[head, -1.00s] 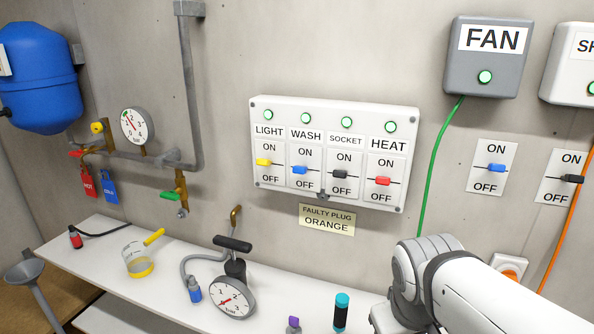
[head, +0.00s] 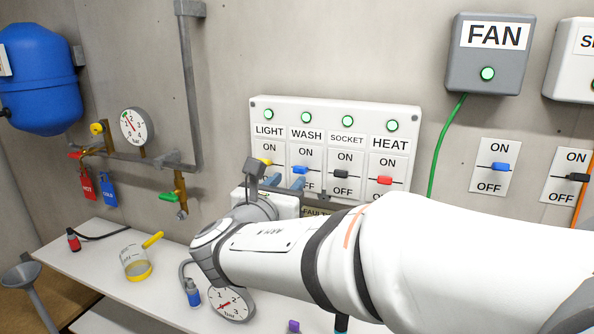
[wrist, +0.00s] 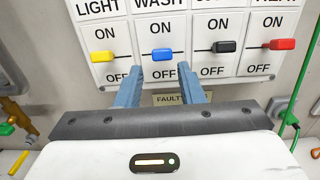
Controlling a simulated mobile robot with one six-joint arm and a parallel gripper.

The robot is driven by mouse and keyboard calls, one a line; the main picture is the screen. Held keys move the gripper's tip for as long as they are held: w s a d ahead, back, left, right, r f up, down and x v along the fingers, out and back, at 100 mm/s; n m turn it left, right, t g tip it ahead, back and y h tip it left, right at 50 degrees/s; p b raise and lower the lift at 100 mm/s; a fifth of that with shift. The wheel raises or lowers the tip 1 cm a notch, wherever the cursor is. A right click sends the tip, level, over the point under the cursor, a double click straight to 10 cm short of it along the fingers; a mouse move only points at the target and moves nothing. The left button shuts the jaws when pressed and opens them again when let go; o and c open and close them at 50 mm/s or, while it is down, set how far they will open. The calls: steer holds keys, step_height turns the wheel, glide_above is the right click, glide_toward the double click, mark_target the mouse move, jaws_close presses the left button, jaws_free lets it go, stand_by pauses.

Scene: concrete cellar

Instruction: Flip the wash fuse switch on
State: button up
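The wash switch has a blue lever (head: 300,170) under the WASH label on the white fuse panel (head: 408,168). In the wrist view the blue lever (wrist: 162,55) sits at the line between ON and OFF. My gripper (head: 284,182) is in front of the panel, just below the lever. In the wrist view my gripper (wrist: 162,74) is open and empty, with its blue fingers apart to the left and right below the lever. I cannot tell whether the fingertips touch the panel. My gripper and arm hide part of the panel's lower left in the head view.
The yellow light lever (wrist: 103,57) is close left of my fingers and the black socket lever (wrist: 223,47) close right. The red heat lever (wrist: 279,44) is farther right. A faulty plug sign (wrist: 180,98) is below. A pressure gauge (head: 230,303) lies on the bench.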

mark_target(300, 168)
steer(key=p+x, duration=0.1)
steer(key=x, duration=0.6)
steer(key=shift+w+d, duration=0.15)
jaws_close()
